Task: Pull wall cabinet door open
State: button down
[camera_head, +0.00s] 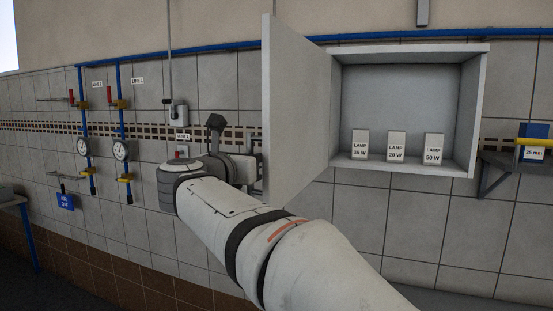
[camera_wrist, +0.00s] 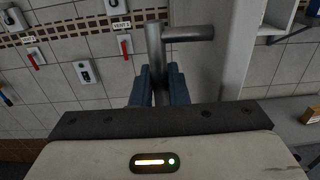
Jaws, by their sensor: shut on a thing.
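The wall cabinet (camera_head: 477,110) hangs on the tiled wall. Its pale grey door (camera_head: 296,110) is hinged on the cabinet's left side and stands wide open, swung out from the wall. In the wrist view the door (camera_wrist: 220,55) rises as a grey panel right of centre. A round metal bar handle (camera_wrist: 154,42) stands off it. My gripper (camera_wrist: 160,88) is shut on this handle, with its dark blue fingers on either side of the bar. In the head view my gripper (camera_head: 248,163) is left of the door, its fingertips partly hidden.
Three lamp boxes (camera_head: 396,145) stand inside the cabinet. A bracket shelf (camera_head: 495,165) is at the right. Blue pipes with gauges (camera_head: 121,150) and valves are on the wall at the left, and a switch box (camera_head: 178,114) is nearer the door.

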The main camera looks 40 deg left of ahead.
jog(key=shift+a+r, duration=0.15)
jog(key=shift+a, duration=0.1)
jog(key=c, duration=1.8)
grip_release()
jog(key=shift+c, duration=0.2)
jog(key=o, duration=0.4)
jog(key=shift+w, duration=0.25)
jog(key=shift+c, duration=0.2)
jog(key=shift+s+a, duration=0.1)
